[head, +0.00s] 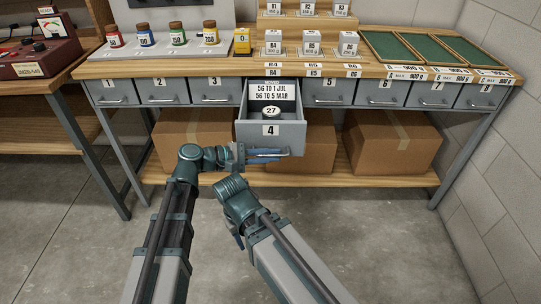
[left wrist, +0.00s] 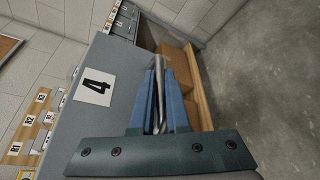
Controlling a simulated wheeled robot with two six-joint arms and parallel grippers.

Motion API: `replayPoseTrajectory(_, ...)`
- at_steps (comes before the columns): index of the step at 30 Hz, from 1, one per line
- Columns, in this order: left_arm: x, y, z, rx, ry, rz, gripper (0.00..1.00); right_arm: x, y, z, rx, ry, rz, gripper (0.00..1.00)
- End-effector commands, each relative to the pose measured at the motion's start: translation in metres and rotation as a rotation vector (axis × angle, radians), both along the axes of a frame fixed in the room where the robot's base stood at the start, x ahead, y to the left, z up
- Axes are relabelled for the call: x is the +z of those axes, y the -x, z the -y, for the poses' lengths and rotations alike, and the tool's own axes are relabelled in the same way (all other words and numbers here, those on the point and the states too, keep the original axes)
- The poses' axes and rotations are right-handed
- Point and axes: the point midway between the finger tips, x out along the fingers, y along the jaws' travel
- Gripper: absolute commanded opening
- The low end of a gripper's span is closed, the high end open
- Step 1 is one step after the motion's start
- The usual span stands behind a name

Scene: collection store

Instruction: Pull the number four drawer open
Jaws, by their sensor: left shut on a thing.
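The number four drawer (head: 270,133) stands pulled out from the bench, while the drawers on either side are shut.
The bench top (head: 226,66) holds several labelled jars, a yellow block (head: 242,41), white boxes and green trays (head: 397,47). Cardboard boxes (head: 390,140) stand on the shelf below. A red meter box (head: 38,57) is on another table at left. The floor in front is clear.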

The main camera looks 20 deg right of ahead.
Motion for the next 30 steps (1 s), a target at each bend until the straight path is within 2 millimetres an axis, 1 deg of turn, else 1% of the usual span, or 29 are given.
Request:
replayPoseTrajectory(2, 0.0, -0.001, 0.0, 0.002, -0.001, 0.0, 0.0, 0.0, 0.0, 0.0, 0.0, 0.0, 0.0, 0.5)
replayPoseTrajectory(3, 0.0, -0.001, 0.0, 0.002, -0.001, 0.0, 0.15, 0.0, 0.0, 0.0, 0.0, 0.0, 0.0, 0.5)
replayPoseTrajectory(5, 0.0, -0.001, 0.0, 0.002, -0.001, 0.0, 0.26, 0.0, 0.0, 0.0, 0.0, 0.0, 0.0, 0.5)
replayPoseTrajectory(6, 0.0, -0.001, 0.0, 0.001, -0.001, 0.0, 0.33, 0.0, 0.0, 0.0, 0.0, 0.0, 0.0, 0.5)
replayPoseTrajectory(8, 0.0, 0.0, 0.0, 0.001, 0.0, -0.001, 0.43, 0.0, 0.0, 0.0, 0.0, 0.0, 0.0, 0.5)
replayPoseTrajectory(16, 0.0, 0.0, 0.0, 0.001, 0.0, -0.001, 0.43, 0.0, 0.0, 0.0, 0.0, 0.0, 0.0, 0.5)
replayPoseTrajectory(20, 0.003, 0.0, -0.009, 0.002, 0.0, -0.001, 0.43, 0.003, 0.0, 0.0, 0.0, 0.0, 0.0, 0.5)
replayPoseTrajectory(23, 0.007, 0.001, -0.024, 0.004, 0.0, 0.0, 0.43, 0.007, 0.0, 0.0, 0.0, -0.001, 0.0, 0.5)
replayPoseTrajectory(30, 0.019, 0.004, -0.076, 0.005, 0.0, -0.001, 0.43, 0.019, 0.0, -0.001, -0.001, -0.003, -0.001, 0.5)
